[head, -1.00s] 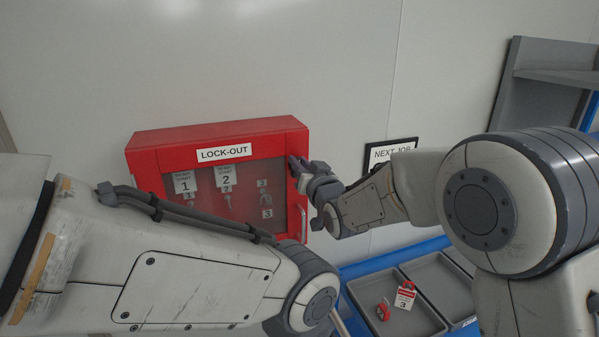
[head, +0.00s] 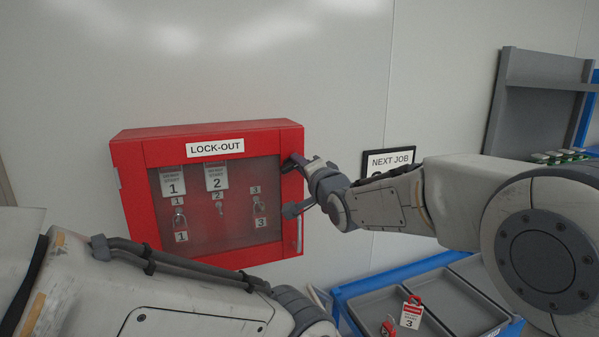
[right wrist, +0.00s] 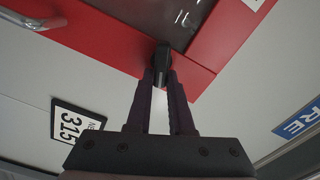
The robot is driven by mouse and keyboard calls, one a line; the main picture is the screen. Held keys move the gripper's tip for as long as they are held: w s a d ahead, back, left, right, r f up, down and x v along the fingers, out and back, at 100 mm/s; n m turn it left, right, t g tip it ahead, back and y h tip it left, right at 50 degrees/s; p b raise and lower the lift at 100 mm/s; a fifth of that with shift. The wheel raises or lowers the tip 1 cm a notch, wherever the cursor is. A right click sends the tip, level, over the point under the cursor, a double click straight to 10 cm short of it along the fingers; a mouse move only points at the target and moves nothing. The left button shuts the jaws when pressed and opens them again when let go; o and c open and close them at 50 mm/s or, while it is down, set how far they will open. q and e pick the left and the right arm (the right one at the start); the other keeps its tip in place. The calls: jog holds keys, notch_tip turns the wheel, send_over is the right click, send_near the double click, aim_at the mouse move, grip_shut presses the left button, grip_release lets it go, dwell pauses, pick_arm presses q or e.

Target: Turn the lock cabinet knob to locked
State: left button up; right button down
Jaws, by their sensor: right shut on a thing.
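The red lock-out cabinet (head: 135,206) hangs on the wall with its windowed door closed. The black knob (right wrist: 161,58) is at the upper corner of the door frame, on the right side in the head view. My right gripper (right wrist: 162,78) is shut on the knob, a fingertip at each side. In the head view the right gripper (head: 293,164) largely hides the knob. My left arm crosses the lower left, with its gripper out of view.
A NEXT JOB sign (head: 390,160) is on the wall behind my right arm. A grey shelf (head: 520,105) stands at right. A metal door handle (head: 299,230) is below the knob.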

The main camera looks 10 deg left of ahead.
jog(key=shift+w+d+f+m+b, duration=0.1)
jog(key=shift+m+b, duration=0.1)
jog(key=shift+m, duration=0.55)
jog(key=shift+s+f+m+b, duration=0.1)
jog(key=shift+f+m+b, duration=0.1)
jog(key=shift+m, duration=0.5)
jog(key=shift+w+d+f+m+b, duration=0.1)
jog(key=shift+m+b, duration=0.1)
jog(key=shift+m, duration=0.55)
jog(key=c, duration=0.8)
grip_release()
jog(key=shift+a, duration=0.1)
jog(key=b+v, duration=0.4)
jog(key=v, duration=0.6)
